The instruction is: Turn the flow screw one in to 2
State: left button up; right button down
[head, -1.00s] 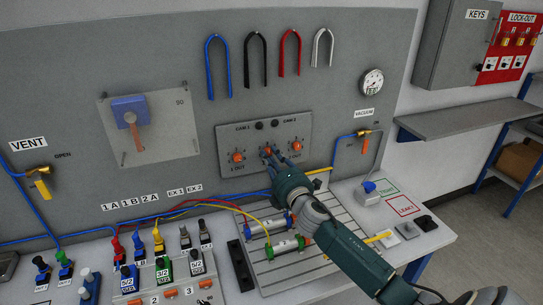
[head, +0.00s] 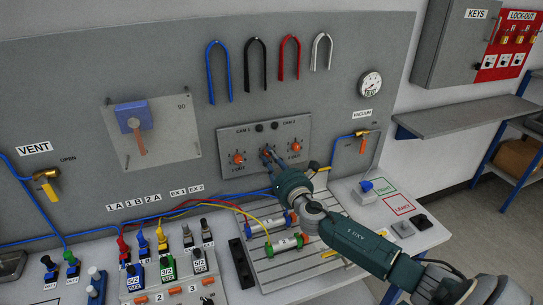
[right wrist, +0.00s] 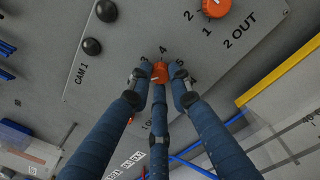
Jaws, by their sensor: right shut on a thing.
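My right gripper (head: 271,162) reaches up to the screw panel (head: 290,128) on the grey board. Its three dark blue fingers are shut on the middle orange flow screw (head: 266,151). In the right wrist view the fingertips (right wrist: 160,82) close around this screw (right wrist: 159,70), and the numbers 3, 4 and 5 show around it. Its label is mostly hidden, and I cannot tell which number it is set to. Another orange screw (head: 238,158) sits to its left over "1 OUT", and one (head: 295,147) sits to its right. My left gripper is not in view.
Two black knobs (head: 275,126) sit above the screws. A grooved plate with cylinders and hoses (head: 283,262) lies below my right arm. A vacuum valve (head: 361,134) and a gauge (head: 371,84) are at right.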

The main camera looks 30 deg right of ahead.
jog(key=shift+n, duration=0.6)
jog(key=c, duration=1.6)
grip_release()
jog(key=shift+s, duration=0.15)
jog(key=s, duration=0.4)
jog(key=s+a, duration=0.1)
jog(key=s, duration=0.2)
jog(key=s+a, duration=0.1)
jog(key=s, duration=0.3)
jog(key=shift+s+a, duration=0.1)
jog(key=shift+s, duration=0.2)
jog(key=shift+f, duration=0.15)
